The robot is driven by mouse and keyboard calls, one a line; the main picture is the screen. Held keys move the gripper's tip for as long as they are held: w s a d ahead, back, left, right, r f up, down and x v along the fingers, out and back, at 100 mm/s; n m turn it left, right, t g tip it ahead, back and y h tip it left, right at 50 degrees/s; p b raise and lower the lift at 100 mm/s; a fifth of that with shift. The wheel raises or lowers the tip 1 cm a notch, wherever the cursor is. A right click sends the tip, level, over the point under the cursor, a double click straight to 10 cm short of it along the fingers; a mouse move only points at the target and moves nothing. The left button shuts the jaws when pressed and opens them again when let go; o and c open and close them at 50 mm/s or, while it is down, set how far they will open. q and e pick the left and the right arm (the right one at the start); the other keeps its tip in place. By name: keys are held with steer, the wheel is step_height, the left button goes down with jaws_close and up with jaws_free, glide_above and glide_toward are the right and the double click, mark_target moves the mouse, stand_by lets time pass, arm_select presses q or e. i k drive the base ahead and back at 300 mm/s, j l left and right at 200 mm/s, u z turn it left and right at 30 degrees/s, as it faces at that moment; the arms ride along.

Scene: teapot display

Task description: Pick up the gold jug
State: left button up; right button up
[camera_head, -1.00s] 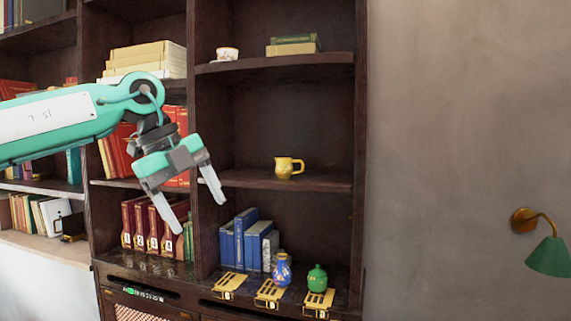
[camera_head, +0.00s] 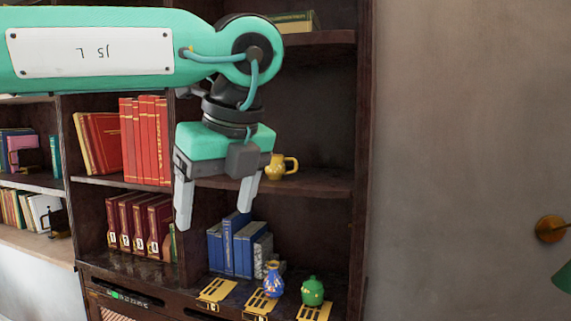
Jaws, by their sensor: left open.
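The gold jug (camera_head: 281,168) stands upright on the middle shelf of the right-hand bookcase section, with its handle to the right. Its left edge is partly hidden behind my left gripper. My left gripper (camera_head: 214,218) is open and empty, its two fingers pointing down. In the picture the fingers are left of the jug and reach lower than it; the gripper looks nearer to the camera than the shelf. My right gripper is not in view.
The middle shelf (camera_head: 325,183) is bare right of the jug. Below stand blue books (camera_head: 238,245), a blue vase (camera_head: 273,280) and a green pot (camera_head: 312,291). A wall lamp (camera_head: 550,229) is at far right.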

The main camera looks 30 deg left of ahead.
mark_target(277, 170)
steer(key=i, duration=1.1)
